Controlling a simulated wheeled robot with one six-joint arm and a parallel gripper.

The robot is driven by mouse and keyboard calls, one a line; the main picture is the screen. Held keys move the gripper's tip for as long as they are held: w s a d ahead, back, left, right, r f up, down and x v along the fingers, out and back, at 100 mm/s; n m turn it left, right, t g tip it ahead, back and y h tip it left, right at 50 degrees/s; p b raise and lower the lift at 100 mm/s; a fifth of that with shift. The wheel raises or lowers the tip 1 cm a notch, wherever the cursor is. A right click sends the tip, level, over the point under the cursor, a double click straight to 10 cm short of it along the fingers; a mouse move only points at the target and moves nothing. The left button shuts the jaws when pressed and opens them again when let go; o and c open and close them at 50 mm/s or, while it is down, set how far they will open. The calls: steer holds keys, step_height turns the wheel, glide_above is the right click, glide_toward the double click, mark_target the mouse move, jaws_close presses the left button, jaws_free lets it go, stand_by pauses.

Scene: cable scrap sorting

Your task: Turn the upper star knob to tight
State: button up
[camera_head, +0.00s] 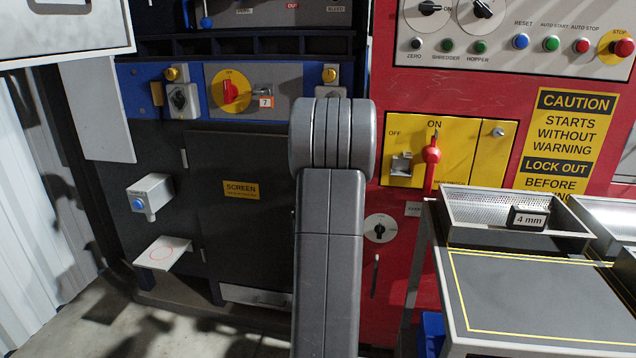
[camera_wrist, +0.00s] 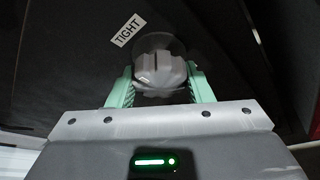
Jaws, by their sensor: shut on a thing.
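In the wrist view, a grey knob (camera_wrist: 160,72) sits on a dark panel. My gripper (camera_wrist: 160,88) is shut on this knob, with one green finger on its left side and one on its right. A white label reading TIGHT (camera_wrist: 128,30) is on the panel, above and left of the knob, tilted. In the head view, my arm hides the knob and my gripper. I cannot tell from these views whether this is the upper knob.
In the head view, a dark screen door (camera_head: 240,222) is left of my arm. A red cabinet with a yellow switch plate (camera_head: 458,150) is to the right. A grey table (camera_head: 530,300) with a metal tray (camera_head: 462,236) stands at the lower right. Floor shows at lower left.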

steer(key=shift+f, duration=0.1)
steer(key=o, duration=1)
steer(key=v, duration=1.3)
steer(key=shift+s+r, duration=0.2)
steer(key=shift+s, duration=0.2)
steer(key=shift+w, duration=0.1)
steer(key=x, duration=1.3)
steer(key=shift+w+f, duration=0.15)
steer(key=shift+w, duration=0.2)
